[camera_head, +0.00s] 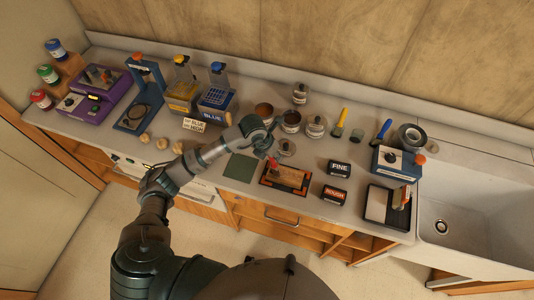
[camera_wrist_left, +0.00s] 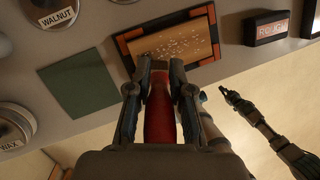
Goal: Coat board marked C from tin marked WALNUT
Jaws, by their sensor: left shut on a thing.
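A tin marked WALNUT (camera_wrist_left: 58,17) is at the top left of the wrist view. My right gripper (camera_wrist_left: 230,95) shows there over the floor, its jaws unclear.
A green mat (camera_head: 240,167) lies left of the board. FINE (camera_head: 339,168) and ROUGH (camera_head: 335,194) blocks lie to its right. Several tins and jars (camera_head: 291,121) stand behind. A tray (camera_head: 388,206) and sink (camera_head: 470,215) are at the right. A tin marked WAX (camera_wrist_left: 14,127) shows in the wrist view.

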